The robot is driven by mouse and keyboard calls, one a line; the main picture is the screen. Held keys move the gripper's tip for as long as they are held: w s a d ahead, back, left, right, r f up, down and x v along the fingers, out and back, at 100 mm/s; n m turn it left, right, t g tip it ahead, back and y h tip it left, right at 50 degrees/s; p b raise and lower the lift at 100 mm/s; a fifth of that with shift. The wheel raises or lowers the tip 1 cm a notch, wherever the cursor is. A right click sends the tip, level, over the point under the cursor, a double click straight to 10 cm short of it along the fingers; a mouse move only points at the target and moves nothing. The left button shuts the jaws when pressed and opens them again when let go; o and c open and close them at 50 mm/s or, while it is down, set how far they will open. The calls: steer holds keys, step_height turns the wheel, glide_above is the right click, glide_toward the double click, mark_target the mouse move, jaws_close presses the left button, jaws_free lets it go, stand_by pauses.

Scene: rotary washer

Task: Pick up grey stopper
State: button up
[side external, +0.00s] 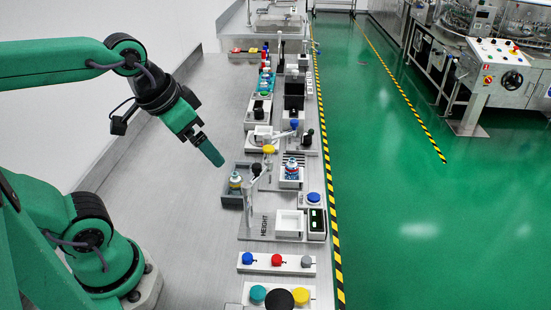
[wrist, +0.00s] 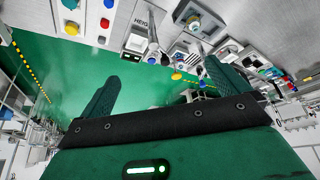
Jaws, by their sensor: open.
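The grey stopper (side external: 306,262) sits at the right end of a white rack (side external: 262,268), beside a red stopper (side external: 277,260) and a blue stopper (side external: 247,258). My gripper (side external: 212,157) is raised above the bench, farther back and to the left of the rack, well apart from the grey stopper. Its two fingers are spread with nothing between them in the wrist view (wrist: 160,80).
A grey box with a bottle (side external: 235,182) stands below my gripper. The HEIGHT station (side external: 257,226) lies between it and the rack. A front rack holds teal, black and yellow caps (side external: 301,297). Bare bench lies left of these; green floor lies right.

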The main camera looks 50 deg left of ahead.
steer(key=shift+s+a+f+n, duration=0.3)
steer(key=shift+s+a+f, duration=0.25)
steer(key=shift+f, duration=0.1)
steer(key=c, duration=1.2)
steer(key=shift+o, duration=0.2)
steer(key=n+g, duration=0.5)
steer(key=n, duration=1.2)
glide_above(306, 259)
step_height(306, 259, down, 15)
steer(key=shift+w+d+f+n, duration=0.1)
steer(key=shift+d+f+n, duration=0.15)
steer(key=shift+n, duration=0.25)
steer(key=shift+a+f, duration=0.2)
steer(key=shift+f, duration=3.75)
